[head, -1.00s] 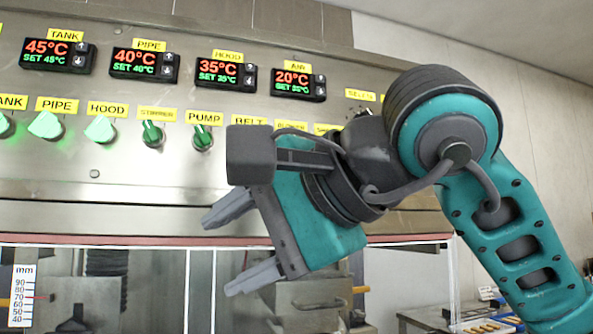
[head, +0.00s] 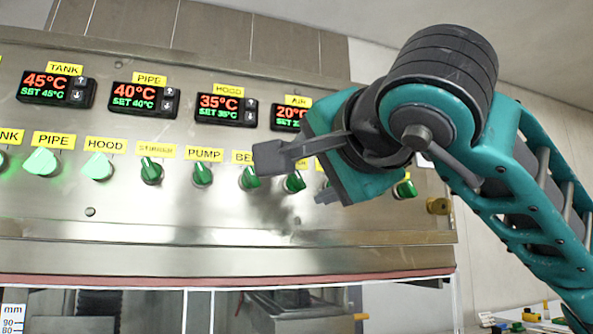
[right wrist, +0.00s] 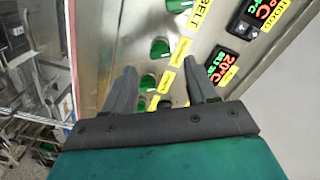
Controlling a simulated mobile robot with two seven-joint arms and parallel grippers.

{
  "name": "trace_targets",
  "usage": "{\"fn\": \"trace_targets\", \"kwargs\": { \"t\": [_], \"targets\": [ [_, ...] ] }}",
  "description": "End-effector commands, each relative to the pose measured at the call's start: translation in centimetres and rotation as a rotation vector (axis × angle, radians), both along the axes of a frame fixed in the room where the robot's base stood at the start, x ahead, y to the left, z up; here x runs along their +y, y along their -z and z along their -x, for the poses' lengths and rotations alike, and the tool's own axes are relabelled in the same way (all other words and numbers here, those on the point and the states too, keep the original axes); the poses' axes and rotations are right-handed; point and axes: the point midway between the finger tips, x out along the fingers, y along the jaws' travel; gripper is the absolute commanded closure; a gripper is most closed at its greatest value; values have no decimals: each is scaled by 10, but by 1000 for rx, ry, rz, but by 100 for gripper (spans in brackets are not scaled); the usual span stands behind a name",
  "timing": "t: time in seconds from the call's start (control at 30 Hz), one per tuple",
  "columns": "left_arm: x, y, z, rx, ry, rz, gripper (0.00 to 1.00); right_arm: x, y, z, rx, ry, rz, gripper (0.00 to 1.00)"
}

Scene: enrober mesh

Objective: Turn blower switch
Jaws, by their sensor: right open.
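The blower switch (head: 294,183) is a small green knob on the steel panel, right of the belt switch. Its label is mostly covered by my right arm in the head view. In the right wrist view the blower switch (right wrist: 160,47) lies just beyond the fingertips, with its yellow label (right wrist: 182,52) beside it. My right gripper (head: 325,196) is open and empty in front of the panel, just right of the blower switch; one finger is hidden in the head view. Both fingers of the right gripper (right wrist: 160,66) show apart in the wrist view. My left gripper is out of view.
The pump switch (head: 202,174) and belt switch (head: 249,178) stand close on the left. Another green switch (right wrist: 148,82) shows between the fingers. A green knob (head: 404,189) stands at the right. Temperature displays (head: 227,109) sit above; the lower panel is clear.

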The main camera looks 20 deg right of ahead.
Motion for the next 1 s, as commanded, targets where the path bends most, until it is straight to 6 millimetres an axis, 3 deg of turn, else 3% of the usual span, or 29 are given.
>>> {"fn": "trace_targets", "kwargs": {
  "t": [0.23, 0.63, 1.0],
  "targets": [
    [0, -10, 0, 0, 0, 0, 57, 2, -1, -35, 2, -1, -1, 43],
    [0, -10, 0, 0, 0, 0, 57, 2, 0, -43, 0, -1, 0, 43],
    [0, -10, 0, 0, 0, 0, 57, 2, 0, -42, 0, -1, -1, 77]
  ]
}}
